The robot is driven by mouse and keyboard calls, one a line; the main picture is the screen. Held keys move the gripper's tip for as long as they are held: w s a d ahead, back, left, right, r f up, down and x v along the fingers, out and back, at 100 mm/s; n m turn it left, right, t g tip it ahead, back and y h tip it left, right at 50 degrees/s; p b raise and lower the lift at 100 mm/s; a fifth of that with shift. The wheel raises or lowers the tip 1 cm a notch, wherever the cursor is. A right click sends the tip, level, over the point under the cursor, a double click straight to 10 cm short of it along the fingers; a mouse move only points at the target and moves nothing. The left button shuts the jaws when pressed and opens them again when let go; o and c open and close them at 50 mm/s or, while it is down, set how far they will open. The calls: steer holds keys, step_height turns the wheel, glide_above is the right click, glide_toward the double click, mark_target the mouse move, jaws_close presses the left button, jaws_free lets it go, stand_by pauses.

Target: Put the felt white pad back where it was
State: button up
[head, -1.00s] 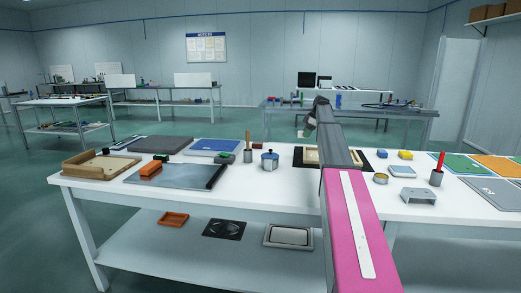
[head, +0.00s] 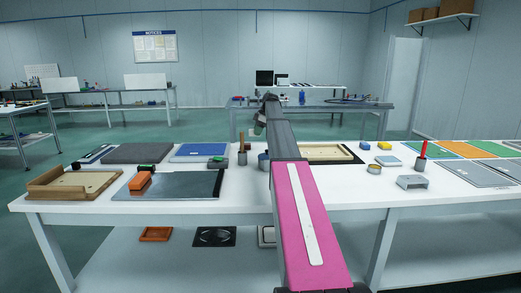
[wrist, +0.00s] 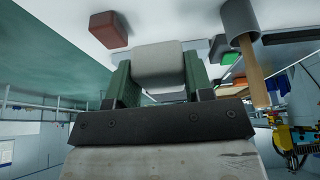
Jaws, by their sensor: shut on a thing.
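In the wrist view my gripper (wrist: 158,80) is shut on a pale, whitish block-like thing (wrist: 160,60), which looks like the felt white pad. It sits between the two green fingers; its far side is hidden. In the head view my arm reaches over the white table (head: 240,207), and my gripper (head: 259,128) shows only in part at its far end. The pad cannot be made out there. I cannot tell which spot on the table is the pad's earlier place.
A grey cup with a wooden handle (wrist: 238,18) and a red block (wrist: 108,28) are close to my gripper. On the table are a wooden tray (head: 72,185), a dark sheet (head: 195,186), a wooden frame (head: 335,153), a tin (head: 375,168) and a grey bracket (head: 412,182).

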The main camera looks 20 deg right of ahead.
steer(key=w+d+f, duration=0.2)
steer(key=d, duration=0.1)
steer(key=w+d+f, duration=0.2)
steer(key=w+d, duration=0.1)
steer(key=w+d+f, duration=0.2)
steer(key=d+f, duration=0.1)
steer(key=shift+w, duration=0.2)
steer(key=shift+f, duration=1.95)
steer(key=shift+f, duration=0.15)
steer(key=o, duration=0.9)
steer(key=v, duration=1.2)
steer(key=shift+s, duration=0.2)
